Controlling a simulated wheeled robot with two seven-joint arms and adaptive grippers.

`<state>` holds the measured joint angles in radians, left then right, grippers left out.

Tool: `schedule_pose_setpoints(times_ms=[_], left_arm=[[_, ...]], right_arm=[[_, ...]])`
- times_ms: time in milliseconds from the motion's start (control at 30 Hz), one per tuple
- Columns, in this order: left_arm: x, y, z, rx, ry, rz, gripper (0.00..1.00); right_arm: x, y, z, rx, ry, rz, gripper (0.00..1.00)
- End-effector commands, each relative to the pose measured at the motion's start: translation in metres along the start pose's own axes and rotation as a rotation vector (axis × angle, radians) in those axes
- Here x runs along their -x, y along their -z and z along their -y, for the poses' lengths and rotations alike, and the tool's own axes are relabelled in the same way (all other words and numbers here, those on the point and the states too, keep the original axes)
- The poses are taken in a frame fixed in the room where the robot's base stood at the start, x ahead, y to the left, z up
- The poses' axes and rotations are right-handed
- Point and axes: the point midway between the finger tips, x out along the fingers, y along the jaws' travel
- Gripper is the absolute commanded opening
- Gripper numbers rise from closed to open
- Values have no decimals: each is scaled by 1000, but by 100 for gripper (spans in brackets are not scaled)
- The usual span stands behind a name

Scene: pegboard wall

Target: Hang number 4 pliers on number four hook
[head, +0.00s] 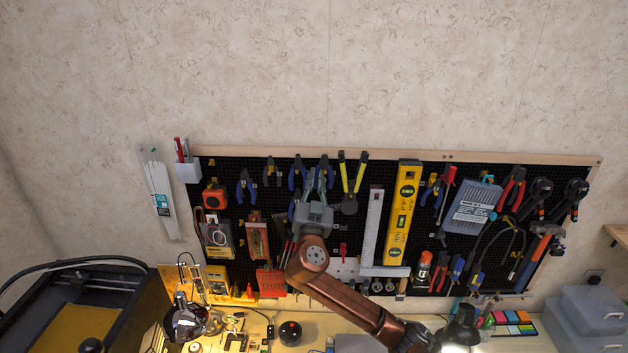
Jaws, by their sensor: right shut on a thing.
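My right gripper (318,192) reaches up in front of the pegboard, left of its middle. It is shut on a pair of pliers (323,171) with blue-green handles, which show just above the fingers at the upper part of the board. The gripper body hides the lower part of these pliers. I cannot tell whether they touch the board or a hook. The number labels and the number four hook are too small to make out. My left gripper is not in view.
Blue-handled pliers (297,173) hang close on the left of the gripper, and yellow-handled pliers (351,182) close on the right. A steel square (372,225) and a yellow level (403,210) hang further right. A cluttered workbench (300,343) lies below.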

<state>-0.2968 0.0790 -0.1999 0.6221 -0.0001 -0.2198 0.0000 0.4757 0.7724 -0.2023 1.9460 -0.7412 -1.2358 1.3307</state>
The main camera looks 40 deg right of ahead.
Motion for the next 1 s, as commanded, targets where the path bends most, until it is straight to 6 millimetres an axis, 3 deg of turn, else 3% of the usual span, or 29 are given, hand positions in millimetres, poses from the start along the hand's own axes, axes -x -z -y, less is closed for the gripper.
schedule_pose_setpoints(times_ms=[33, 433, 467, 733, 1000], left_arm=[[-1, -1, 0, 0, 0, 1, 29], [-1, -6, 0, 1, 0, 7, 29], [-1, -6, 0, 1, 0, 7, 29], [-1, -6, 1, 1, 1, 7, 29], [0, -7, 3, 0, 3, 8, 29]], right_arm=[[1, -8, -6, 3, -17, 13, 0], [2, -11, -4, 3, -13, 18, 0], [2, -11, -4, 3, -13, 18, 11], [3, -12, -3, 4, -10, 18, 30], [3, -8, 0, 1, -5, 13, 30]])
